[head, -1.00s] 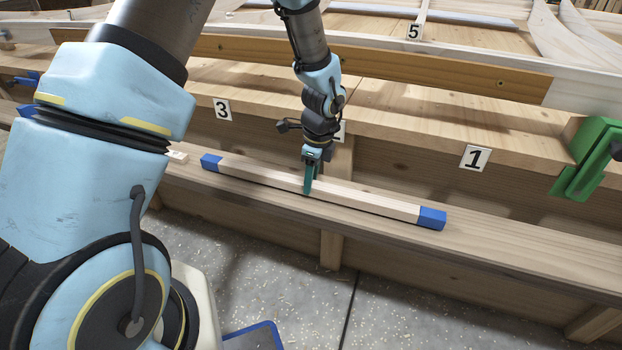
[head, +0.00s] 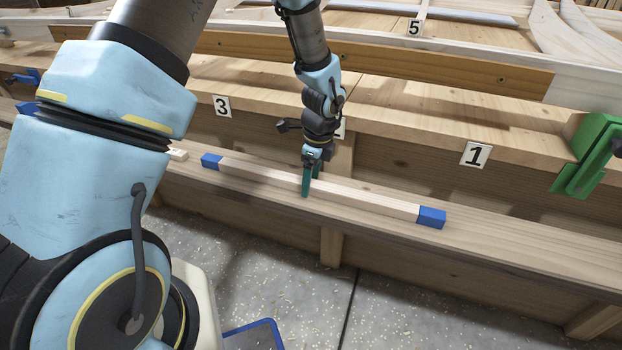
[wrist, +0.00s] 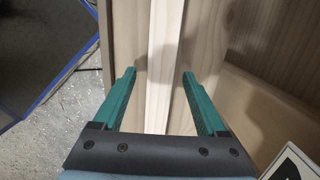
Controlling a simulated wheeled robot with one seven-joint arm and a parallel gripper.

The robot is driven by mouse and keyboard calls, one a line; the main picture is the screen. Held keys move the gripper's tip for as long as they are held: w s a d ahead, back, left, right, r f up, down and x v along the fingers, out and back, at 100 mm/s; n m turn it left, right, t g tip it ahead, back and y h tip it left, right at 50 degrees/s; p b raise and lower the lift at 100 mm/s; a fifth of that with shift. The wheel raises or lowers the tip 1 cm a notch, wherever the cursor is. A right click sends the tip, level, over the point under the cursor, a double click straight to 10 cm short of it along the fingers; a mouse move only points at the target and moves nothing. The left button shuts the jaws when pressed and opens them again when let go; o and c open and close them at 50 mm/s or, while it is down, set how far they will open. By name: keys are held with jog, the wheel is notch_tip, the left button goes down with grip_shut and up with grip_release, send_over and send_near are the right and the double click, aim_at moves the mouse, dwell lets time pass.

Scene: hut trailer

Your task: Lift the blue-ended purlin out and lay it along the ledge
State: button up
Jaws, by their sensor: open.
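The blue-ended purlin (head: 360,197) is a long pale square stick with a blue end at each tip. It lies lengthwise on the wooden ledge (head: 500,240) along the front of the bench. My gripper (head: 311,183) is at the purlin, a little left of its middle, pointing down. In the wrist view my gripper (wrist: 158,80) has its two green fingers apart, one on each side of the pale purlin (wrist: 163,50), with a gap on both sides. The fingers do not press on it.
The bench wall with number cards, such as card 1 (head: 475,155) and card 3 (head: 222,106), rises behind the ledge. A green clamp (head: 590,160) sits at the right. Another pale piece (head: 177,154) lies left of the purlin. Open floor (head: 400,310) lies in front.

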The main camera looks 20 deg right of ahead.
aim_at(316, 184)
notch_tip(316, 184, up, 11)
jog(key=p, duration=0.1)
jog(key=shift+s+d+p, duration=0.35)
jog(key=shift+s+d, duration=0.1)
jog(key=shift+f, duration=0.15)
jog(key=s+a+r+n, duration=0.1)
jog(key=a+r+n, duration=0.2)
jog(key=a+n, duration=0.6)
jog(key=s+a+r+n+h, duration=0.1)
jog(key=a+r+n, duration=0.1)
jog(key=a+n, duration=0.7)
jog(key=s+a+r+n, duration=0.1)
jog(key=a+r+n, duration=0.2)
jog(key=a+n, duration=0.7)
jog(key=a+r+m+p, duration=0.2)
jog(key=a+r+p, duration=0.1)
jog(key=r+p, duration=1.6)
jog(key=shift+a+r+m+t, duration=0.15)
jog(key=shift+m+t, duration=0.15)
